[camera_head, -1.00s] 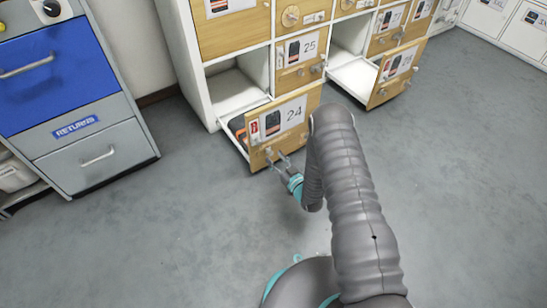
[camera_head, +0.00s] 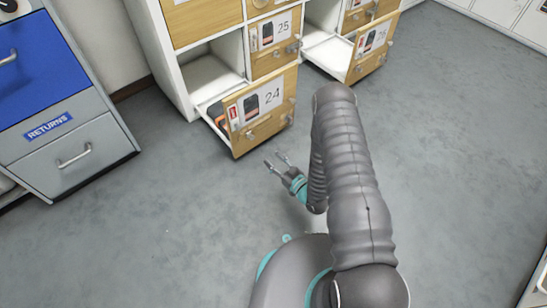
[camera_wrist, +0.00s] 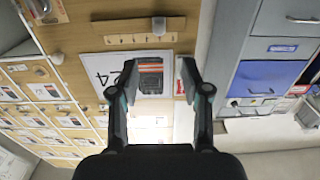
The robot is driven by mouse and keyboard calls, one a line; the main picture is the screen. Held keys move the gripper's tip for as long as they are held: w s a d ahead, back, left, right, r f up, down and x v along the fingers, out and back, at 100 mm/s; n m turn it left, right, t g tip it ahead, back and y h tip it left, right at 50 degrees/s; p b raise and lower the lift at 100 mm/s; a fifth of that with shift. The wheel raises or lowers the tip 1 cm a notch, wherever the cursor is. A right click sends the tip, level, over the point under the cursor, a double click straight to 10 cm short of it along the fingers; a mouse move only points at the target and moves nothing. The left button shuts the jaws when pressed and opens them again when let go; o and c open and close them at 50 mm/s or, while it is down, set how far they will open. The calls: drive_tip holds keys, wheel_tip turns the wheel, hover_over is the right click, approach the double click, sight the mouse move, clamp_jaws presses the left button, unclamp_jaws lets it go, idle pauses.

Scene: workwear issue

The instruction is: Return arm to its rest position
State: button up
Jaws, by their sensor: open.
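My gripper (camera_head: 277,162) is open and empty in the head view, a short way in front of and below the drawer 24 front (camera_head: 262,108). My grey arm (camera_head: 345,180) reaches out from the lower right and bends down to it. In the wrist view my open gripper (camera_wrist: 158,80) faces the wooden front of drawer 24 (camera_wrist: 90,35), which appears upside down. Its label (camera_wrist: 108,68) shows partly between and beside the fingers. Drawer 24 is pulled out, with an orange and dark item (camera_head: 217,113) partly visible inside.
Another drawer (camera_head: 368,62) stands pulled out to the right of drawer 25 (camera_head: 272,43). A grey cabinet with a blue front and a RETURNS label (camera_head: 48,126) stands at the left. The grey floor (camera_head: 180,230) around my arm is clear.

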drive_tip(key=w+d+r+g+h+p, duration=0.1)
drive_tip(key=w+d+r+h, duration=0.1)
drive_tip(key=w+r, duration=0.4)
drive_tip(key=w+d+r+h, duration=0.15)
drive_tip(key=w+r, duration=0.25)
drive_tip(key=r, duration=0.5)
drive_tip(key=s+d+r+m+g+h+p, duration=0.1)
drive_tip(key=d+r+h, duration=0.2)
drive_tip(key=r, duration=0.6)
drive_tip(key=d+r+m+g+h+p, duration=0.1)
drive_tip(key=d+r+h, duration=0.25)
drive_tip(key=r, duration=0.55)
drive_tip(key=s+d+r+m+g+h+p, duration=0.1)
drive_tip(key=s+d+r+m+g+h, duration=0.3)
drive_tip(key=s+r, duration=1.05)
drive_tip(key=s+r+m+y, duration=0.1)
drive_tip(key=s+r, duration=0.1)
drive_tip(key=s, duration=0.9)
drive_tip(key=s+r+g+y+p, duration=0.1)
drive_tip(key=s+r, duration=0.1)
drive_tip(key=s, duration=0.8)
drive_tip(key=shift+s+r+m+y+p, duration=0.3)
drive_tip(key=shift+s+r+m, duration=0.05)
drive_tip(key=shift+m, duration=0.05)
